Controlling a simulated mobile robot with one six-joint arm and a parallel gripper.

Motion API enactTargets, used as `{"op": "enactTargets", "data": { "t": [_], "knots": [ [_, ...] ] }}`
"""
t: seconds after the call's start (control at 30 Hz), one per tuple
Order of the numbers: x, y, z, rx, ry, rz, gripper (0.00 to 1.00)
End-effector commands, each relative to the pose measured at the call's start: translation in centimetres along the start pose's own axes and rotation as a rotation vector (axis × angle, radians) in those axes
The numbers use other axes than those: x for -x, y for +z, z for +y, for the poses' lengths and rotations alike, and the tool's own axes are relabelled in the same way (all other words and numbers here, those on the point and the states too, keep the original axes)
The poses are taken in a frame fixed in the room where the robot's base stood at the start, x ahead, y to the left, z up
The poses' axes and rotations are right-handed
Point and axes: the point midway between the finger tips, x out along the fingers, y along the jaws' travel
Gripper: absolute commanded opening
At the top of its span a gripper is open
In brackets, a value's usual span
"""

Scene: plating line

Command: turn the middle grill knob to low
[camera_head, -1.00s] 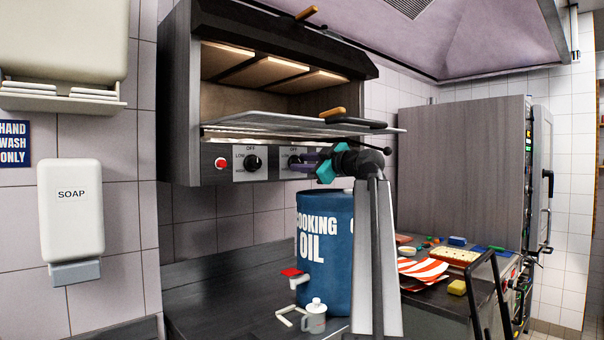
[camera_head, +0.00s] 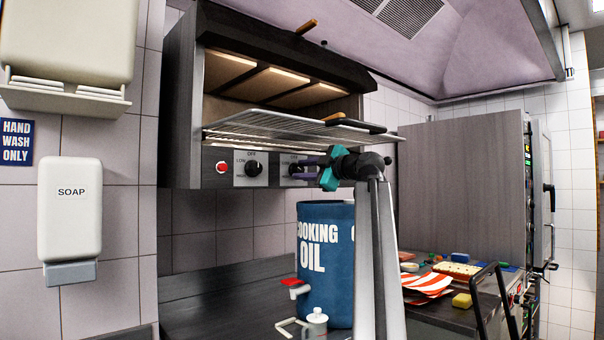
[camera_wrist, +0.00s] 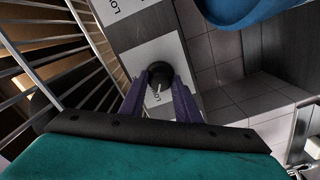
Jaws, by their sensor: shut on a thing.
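The grill (camera_head: 180,110) hangs on the wall, with a front panel of knobs. The middle knob (camera_head: 296,169) is dark and round on a light label plate, partly hidden by my gripper (camera_head: 304,168). In the wrist view the black knob (camera_wrist: 160,72) sits between the purple fingertips of my gripper (camera_wrist: 160,82), which is shut on it. The knob's white pointer mark (camera_wrist: 158,87) points down in that view, close to a label reading LOW (camera_wrist: 154,97). The left knob (camera_head: 254,168) is free, beside a red button (camera_head: 221,168).
A wire rack (camera_head: 250,125) with a dark-handled tool juts out just above the knobs. A blue cooking oil drum (camera_head: 325,265) stands on the counter below. Striped plates (camera_head: 425,286) and small food items lie to the right.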

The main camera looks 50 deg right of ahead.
Motion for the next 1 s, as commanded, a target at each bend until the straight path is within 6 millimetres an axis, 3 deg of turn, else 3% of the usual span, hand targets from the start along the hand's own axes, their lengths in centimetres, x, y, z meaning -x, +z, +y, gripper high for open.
{"op": "enactTargets", "data": {
  "t": [0.27,0.3,0.4,0.77,1.0],
  "knots": [
    [-0.2,-0.2,0.4,-0.001,0.009,0.003,0.07],
    [-0.2,-0.2,0.4,-0.001,0.009,0.003,0.31],
    [-0.2,-0.1,0.4,-0.001,0.009,0.003,0.48],
    [0.1,0.0,0.2,-0.001,0.005,0.0,0.48],
    [1.7,0.1,0.1,-0.001,0.006,-0.002,0.48]
  ]
}}
